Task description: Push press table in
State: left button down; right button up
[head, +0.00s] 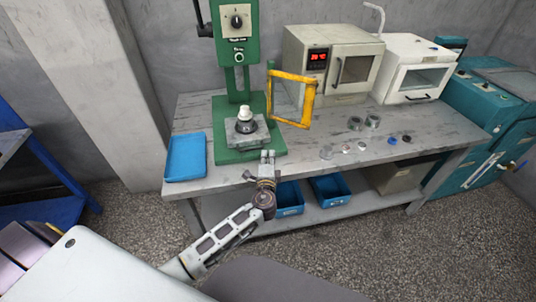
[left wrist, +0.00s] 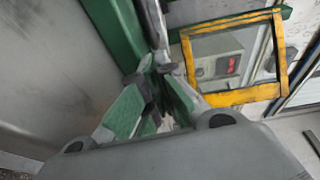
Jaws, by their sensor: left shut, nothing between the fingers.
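The green press (head: 238,45) stands at the back left of the workbench. Its grey press table (head: 262,136) sits low over the green base and carries a dark part with a white top (head: 245,118). My left gripper (head: 267,156) is shut and empty, just in front of the press table's front right side in the head view. I cannot tell whether it touches the table. In the left wrist view the fingers (left wrist: 158,72) are close together before the green press; the press table is not clearly seen there. My right gripper is not in view.
A yellow-framed guard (head: 293,98) stands open at the press's right. A blue tray (head: 186,157) lies left of the base. Several small parts (head: 373,122) lie on the workbench (head: 330,165) to the right. Two ovens (head: 333,60) stand behind. Blue bins (head: 328,188) sit below.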

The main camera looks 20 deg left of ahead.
pick_arm(q)
jog(key=v, duration=1)
dwell(0.3)
